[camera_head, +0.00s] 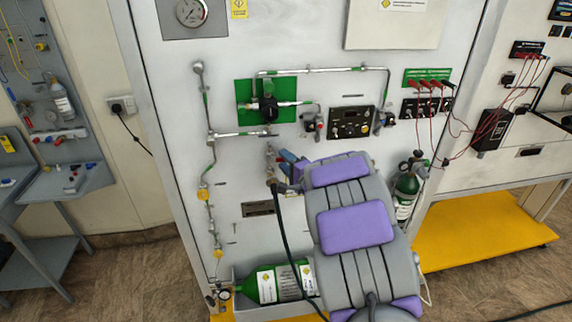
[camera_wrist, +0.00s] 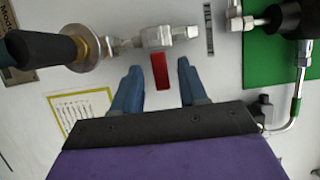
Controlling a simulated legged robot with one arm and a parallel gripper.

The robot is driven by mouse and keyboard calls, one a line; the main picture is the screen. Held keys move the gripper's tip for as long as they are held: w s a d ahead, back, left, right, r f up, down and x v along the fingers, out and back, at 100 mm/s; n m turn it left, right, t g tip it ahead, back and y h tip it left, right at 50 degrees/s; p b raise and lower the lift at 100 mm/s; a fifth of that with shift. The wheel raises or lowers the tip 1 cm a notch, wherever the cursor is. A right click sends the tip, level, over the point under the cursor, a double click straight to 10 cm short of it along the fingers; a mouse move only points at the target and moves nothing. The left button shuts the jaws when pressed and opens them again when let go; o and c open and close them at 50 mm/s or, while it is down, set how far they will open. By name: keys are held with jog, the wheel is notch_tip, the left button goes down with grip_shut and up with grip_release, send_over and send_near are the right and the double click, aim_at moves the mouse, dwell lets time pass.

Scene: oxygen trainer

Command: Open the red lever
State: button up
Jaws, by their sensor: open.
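The red lever (camera_wrist: 160,74) is a short flat red bar in the wrist view. It points from a silver valve fitting (camera_wrist: 158,38) toward my gripper. My gripper (camera_wrist: 160,67) is open, with one blue finger on each side of the lever. A gap shows between the lever and each finger, and no contact is visible. In the head view my gripper (camera_head: 288,158) is at the white panel, below the green plate. My arm hides part of this area, and the red lever cannot be made out there.
A black-handled round fitting (camera_wrist: 85,48) joins the valve on the left in the wrist view. A green plate (camera_wrist: 262,70) with piping is on the right. In the head view, a green cylinder (camera_head: 267,284) lies low, and an upright one (camera_head: 406,186) stands right of my arm.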

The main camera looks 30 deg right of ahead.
jog(key=shift+d, duration=0.3)
jog(key=shift+c, duration=1.3)
jog(key=shift+a+f, duration=0.1)
jog(key=shift+a, duration=0.1)
grip_shut()
